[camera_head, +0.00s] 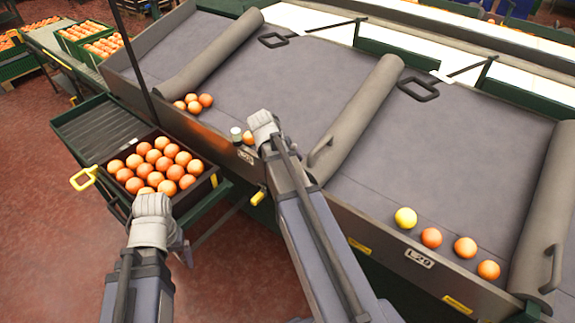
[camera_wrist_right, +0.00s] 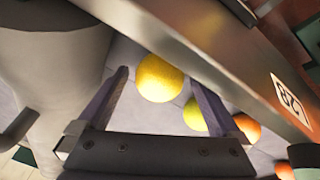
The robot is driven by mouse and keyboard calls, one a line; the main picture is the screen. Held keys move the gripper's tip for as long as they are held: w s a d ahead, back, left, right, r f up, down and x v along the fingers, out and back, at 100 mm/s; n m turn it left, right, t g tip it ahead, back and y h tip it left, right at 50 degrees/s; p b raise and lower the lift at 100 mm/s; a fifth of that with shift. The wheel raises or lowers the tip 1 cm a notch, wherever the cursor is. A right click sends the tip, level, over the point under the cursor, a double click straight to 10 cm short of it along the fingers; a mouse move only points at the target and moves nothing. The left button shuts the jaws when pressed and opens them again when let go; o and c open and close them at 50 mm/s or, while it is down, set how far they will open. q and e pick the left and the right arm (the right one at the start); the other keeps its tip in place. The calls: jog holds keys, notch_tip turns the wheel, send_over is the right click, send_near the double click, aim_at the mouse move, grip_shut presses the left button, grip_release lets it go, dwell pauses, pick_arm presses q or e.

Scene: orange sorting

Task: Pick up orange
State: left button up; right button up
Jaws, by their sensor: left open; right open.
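My left gripper (camera_head: 153,203) is at the front edge of a dark crate (camera_head: 213,176) full of oranges (camera_head: 158,160); its fingers are hidden behind its own wrist. My right gripper (camera_head: 262,124) hangs over the front of the middle bay in the head view, its fingers hidden there. In the right wrist view the open right gripper (camera_wrist_right: 158,75) has a yellow orange (camera_wrist_right: 160,78) between its fingers, not clearly gripped. A yellow-green fruit (camera_wrist_right: 193,116) and an orange (camera_wrist_right: 247,128) lie beside the right finger. An orange (camera_head: 248,138) shows beside the right gripper in the head view.
A yellow fruit (camera_head: 405,218) and several oranges (camera_head: 465,248) lie in the right bay. Several oranges (camera_head: 193,104) sit at the left of the middle bay. Padded rollers (camera_head: 362,110) divide the sloped bays. A raised front rim (camera_head: 385,248) edges the bays.

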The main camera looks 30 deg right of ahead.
jog(key=c, duration=1.4)
jog(key=shift+r, duration=0.15)
